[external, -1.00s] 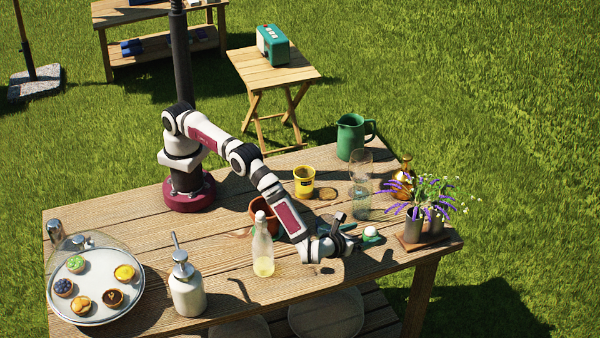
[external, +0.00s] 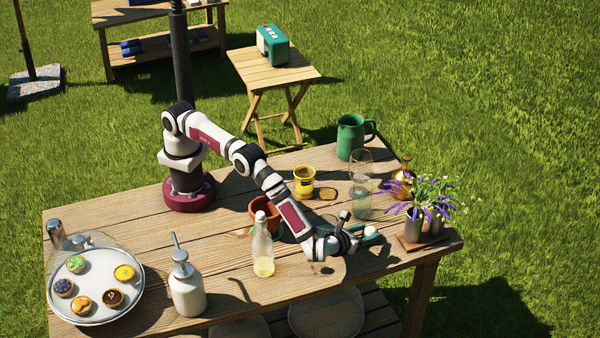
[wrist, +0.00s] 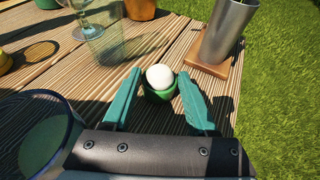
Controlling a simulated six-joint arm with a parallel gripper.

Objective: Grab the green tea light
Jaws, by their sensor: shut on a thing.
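The green tea light (wrist: 158,96) is a small green cup with a rounded white top. In the wrist view it sits between the two teal fingers of my gripper (wrist: 161,88), which is shut on it. In the external view the white top of the tea light (external: 370,231) shows between the fingers of my gripper (external: 366,234), low over the right part of the table. The wrist partly hides the cup there. I cannot tell whether its base touches the wood.
A clear glass vessel (external: 361,200) stands behind my gripper. A metal flower cup (wrist: 228,32) on a wooden board (wrist: 208,62) is close on the right. A round dark-rimmed object (wrist: 48,140) lies at lower left. A clear bottle (external: 263,250) stands left of my wrist.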

